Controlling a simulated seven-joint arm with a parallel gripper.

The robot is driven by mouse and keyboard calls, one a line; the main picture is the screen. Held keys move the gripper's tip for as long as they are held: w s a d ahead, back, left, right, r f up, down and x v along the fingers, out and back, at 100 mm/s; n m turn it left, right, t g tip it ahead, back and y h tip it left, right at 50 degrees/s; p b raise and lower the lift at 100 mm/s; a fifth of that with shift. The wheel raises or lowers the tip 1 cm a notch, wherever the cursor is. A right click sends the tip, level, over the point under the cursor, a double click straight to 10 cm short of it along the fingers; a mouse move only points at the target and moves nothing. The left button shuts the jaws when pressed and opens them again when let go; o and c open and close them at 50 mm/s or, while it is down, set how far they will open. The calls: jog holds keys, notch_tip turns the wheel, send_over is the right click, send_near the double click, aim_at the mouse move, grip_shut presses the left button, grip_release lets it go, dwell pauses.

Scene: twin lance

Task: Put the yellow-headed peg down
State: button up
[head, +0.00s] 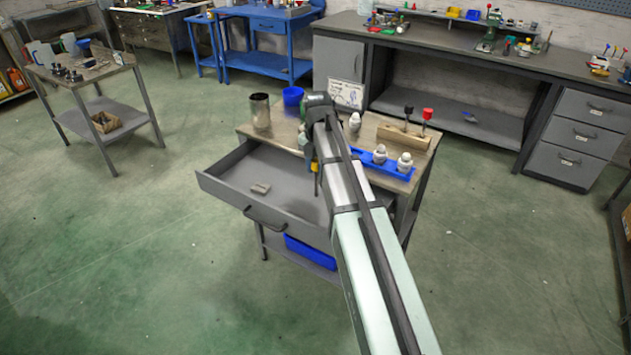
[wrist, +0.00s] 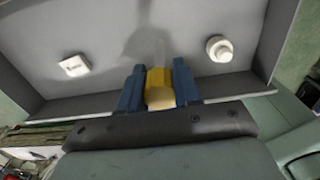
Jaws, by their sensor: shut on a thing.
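The yellow-headed peg (head: 314,167) is in my gripper, over the open grey drawer (head: 222,187). In the wrist view its yellow head (wrist: 158,88) sits between the two blue fingers of my gripper (wrist: 159,90), which are shut on it. In the head view a thin dark shaft hangs down below the head. My arm hides part of the gripper and the drawer's right side. I cannot tell whether the shaft touches the drawer floor. A wooden block (head: 403,137) on the tabletop holds a black-headed peg (head: 408,110) and a red-headed peg (head: 427,114).
The drawer holds a small pale block (head: 261,188), also in the wrist view (wrist: 75,66), and a white round piece (wrist: 219,48). On the tabletop stand a metal cup (head: 260,112), a blue cup (head: 292,97) and a blue tray (head: 367,157) with white bottles. Much drawer floor is bare.

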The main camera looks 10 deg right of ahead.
aim_at(317, 180)
jog(key=shift+f, duration=2.6)
jog(key=shift+f, duration=0.1)
jog(key=o, duration=1)
jog(key=shift+o, duration=0.2)
notch_tip(317, 180, up, 12)
jog(key=shift+r, duration=0.1)
